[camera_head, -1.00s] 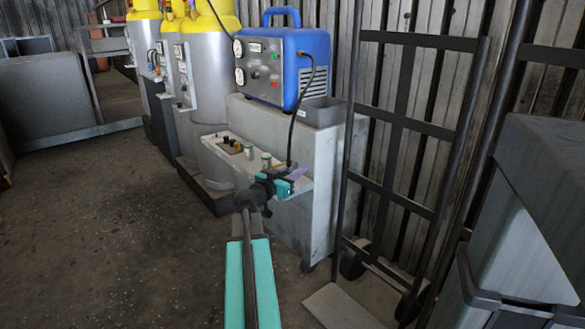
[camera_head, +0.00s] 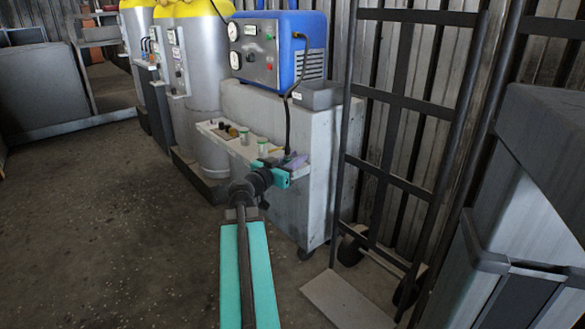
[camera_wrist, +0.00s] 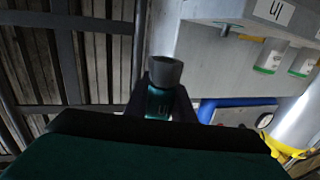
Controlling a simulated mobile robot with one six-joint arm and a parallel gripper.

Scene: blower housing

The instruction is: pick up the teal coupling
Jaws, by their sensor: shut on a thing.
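The teal coupling (camera_wrist: 160,104) is a short teal cylinder with a wider grey collar at one end and a dark marking on its side. In the wrist view it sits between the two dark fingers of my gripper (camera_wrist: 161,98), which is shut on it. The fingers and the wrist's dark edge hide its lower part. In the head view my gripper (camera_head: 276,176) is at the front edge of the grey cart's shelf, and I cannot make out the coupling there apart from my teal gripper parts.
Grey cylinders (camera_head: 205,75) stand left. A hand truck (camera_head: 395,180) stands right. The floor at left is clear.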

